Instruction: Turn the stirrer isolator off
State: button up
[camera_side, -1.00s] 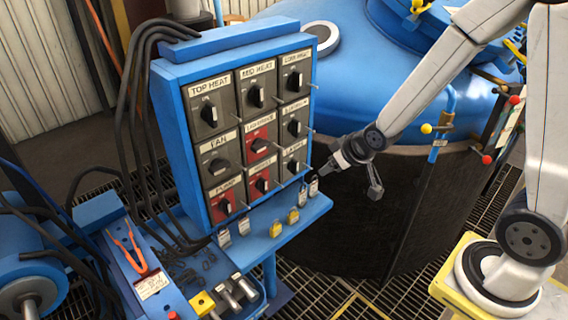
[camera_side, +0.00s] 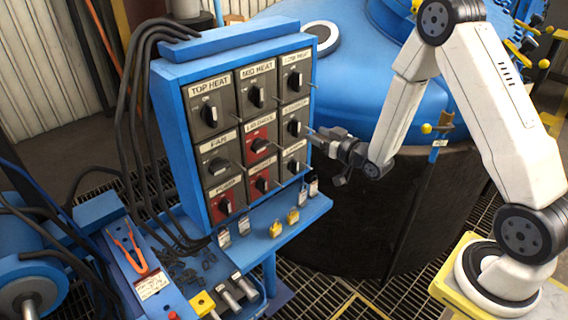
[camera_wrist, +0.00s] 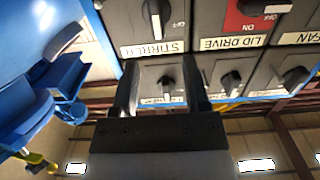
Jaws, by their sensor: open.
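The stirrer isolator (camera_side: 294,128) is a black rotary handle on a grey plate at the right end of the panel's middle row. In the wrist view, which is upside down, its handle (camera_wrist: 153,12) stands upright, with the white mark towards the STIRRER label. My gripper (camera_side: 313,134) is just right of this switch in the side view, its fingers pointing at the panel. In the wrist view the open fingers (camera_wrist: 162,68) have nothing held between them. The handle shows beyond the fingertips; I cannot tell the exact gap.
The red lid drive switch (camera_side: 258,146) is beside the stirrer switch, and the low heat switch (camera_side: 295,80) is above it. Thin rods stick out beside the switches. A blue shelf (camera_side: 318,207) with padlocks (camera_side: 275,229) lies below. The blue furnace lid (camera_side: 350,85) is behind.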

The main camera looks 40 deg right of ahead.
aim_at(299, 124)
jog(key=shift+d+t, duration=0.15)
jog(key=shift+t, duration=0.15)
jog(key=shift+w, duration=0.1)
jog(key=shift+w, duration=3.8)
grip_shut()
